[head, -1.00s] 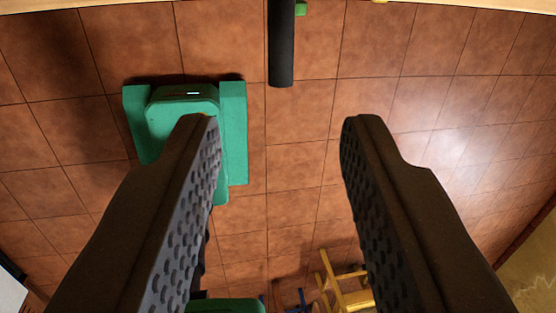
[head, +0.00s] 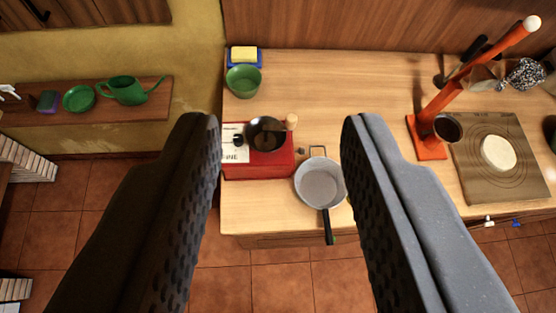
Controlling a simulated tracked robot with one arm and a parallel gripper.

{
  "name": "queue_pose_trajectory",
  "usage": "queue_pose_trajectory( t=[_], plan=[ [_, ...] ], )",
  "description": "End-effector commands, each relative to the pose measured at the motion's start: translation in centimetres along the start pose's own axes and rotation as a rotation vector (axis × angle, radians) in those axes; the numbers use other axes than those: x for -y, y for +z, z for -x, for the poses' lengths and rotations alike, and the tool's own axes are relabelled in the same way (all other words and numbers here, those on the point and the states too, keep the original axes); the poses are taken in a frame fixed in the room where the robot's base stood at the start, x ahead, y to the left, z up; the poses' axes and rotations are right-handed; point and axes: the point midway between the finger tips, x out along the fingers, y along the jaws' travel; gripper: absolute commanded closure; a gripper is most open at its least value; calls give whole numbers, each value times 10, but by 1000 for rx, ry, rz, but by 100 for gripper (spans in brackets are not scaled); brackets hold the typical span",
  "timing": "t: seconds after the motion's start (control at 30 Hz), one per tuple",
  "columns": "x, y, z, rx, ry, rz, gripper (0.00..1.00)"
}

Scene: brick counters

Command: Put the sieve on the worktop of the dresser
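The sieve (head: 319,184), a round grey mesh bowl with a small wire loop at its far side, lies on a wooden worktop (head: 370,100). Its dark handle (head: 328,226) points toward me and sticks out past the worktop's front edge. My gripper (head: 277,122) is open and empty. Its two fingers frame the sieve and the red box from above, and the right finger lies close beside the sieve's rim in the picture. I cannot tell whether this worktop is part of the dresser.
Left of the sieve stands a red box (head: 265,172) with a dark round bowl on top. Behind are a green bowl (head: 243,81) and a yellow sponge (head: 244,54). An orange stand (head: 432,120) and a board with dough (head: 465,185) are at right. A wall shelf (head: 60,112) holds green items.

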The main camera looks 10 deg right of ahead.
Motion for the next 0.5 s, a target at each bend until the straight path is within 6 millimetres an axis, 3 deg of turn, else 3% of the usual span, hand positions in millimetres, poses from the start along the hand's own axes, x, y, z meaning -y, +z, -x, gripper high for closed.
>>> queue_pose_trajectory(
  t=[0.03,0.1,0.2,0.33,0.5],
  plan=[
    [4,-14,24,-56,-11,-10,65],
    [10,-31,54,-128,-26,-24,65],
    [14,-46,84,-199,-43,-39,65],
    [17,-56,107,-250,-55,-52,65],
    [18,-59,112,-262,-59,-55,65]
  ],
)
